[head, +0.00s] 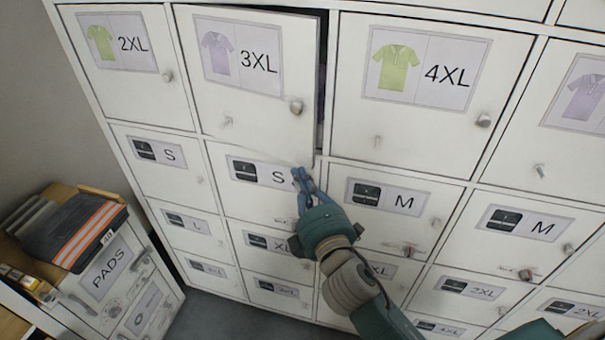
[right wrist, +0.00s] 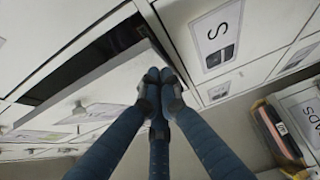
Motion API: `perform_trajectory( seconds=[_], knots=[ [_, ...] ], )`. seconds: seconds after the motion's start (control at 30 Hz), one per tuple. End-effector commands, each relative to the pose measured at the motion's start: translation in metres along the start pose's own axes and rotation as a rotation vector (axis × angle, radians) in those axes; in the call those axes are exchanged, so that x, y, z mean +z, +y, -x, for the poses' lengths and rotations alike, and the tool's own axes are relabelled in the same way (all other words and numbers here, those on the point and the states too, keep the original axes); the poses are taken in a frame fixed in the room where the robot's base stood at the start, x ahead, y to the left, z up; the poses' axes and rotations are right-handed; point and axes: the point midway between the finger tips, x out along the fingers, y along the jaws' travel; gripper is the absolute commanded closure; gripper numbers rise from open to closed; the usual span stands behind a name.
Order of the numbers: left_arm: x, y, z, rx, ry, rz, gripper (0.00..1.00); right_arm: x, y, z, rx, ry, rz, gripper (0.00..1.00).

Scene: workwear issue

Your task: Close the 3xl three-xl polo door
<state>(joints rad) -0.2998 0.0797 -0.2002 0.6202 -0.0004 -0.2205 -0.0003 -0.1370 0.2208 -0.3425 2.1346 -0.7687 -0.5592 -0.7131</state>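The 3XL polo door (head: 244,98), white with a lilac polo label and a round knob, stands slightly ajar, with a dark gap along its right edge in the head view. The open door also shows in the right wrist view (right wrist: 95,88), beside the dark opening. My right gripper (head: 302,172) is at the door's lower right corner, in front of the S door below. Its blue fingers come together at the tips in the right wrist view (right wrist: 160,76), with nothing visibly held. I cannot tell whether they touch the door. My left gripper is not in view.
The 2XL door (head: 118,56) and 4XL door (head: 418,75) on either side are shut. Rows of smaller labelled doors lie below. A PADS cabinet (head: 108,272) with dark, orange-striped workwear (head: 75,230) on top stands at lower left. Grey floor shows beneath.

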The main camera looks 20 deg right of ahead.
Motion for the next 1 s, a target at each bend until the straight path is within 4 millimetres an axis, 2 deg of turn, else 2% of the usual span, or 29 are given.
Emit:
perform_trajectory(
  seconds=[0.57, 0.8, 1.0],
  knots=[
    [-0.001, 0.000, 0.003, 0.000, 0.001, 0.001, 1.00, 0.009, 0.000, -0.009, 0.000, 0.012, 0.005, 1.00],
    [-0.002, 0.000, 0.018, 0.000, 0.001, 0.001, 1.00, 0.036, 0.002, -0.034, 0.001, 0.120, 0.012, 1.00],
    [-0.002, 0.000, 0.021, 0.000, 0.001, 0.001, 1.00, 0.053, 0.000, -0.054, 0.001, 0.207, 0.007, 1.00]
  ],
)
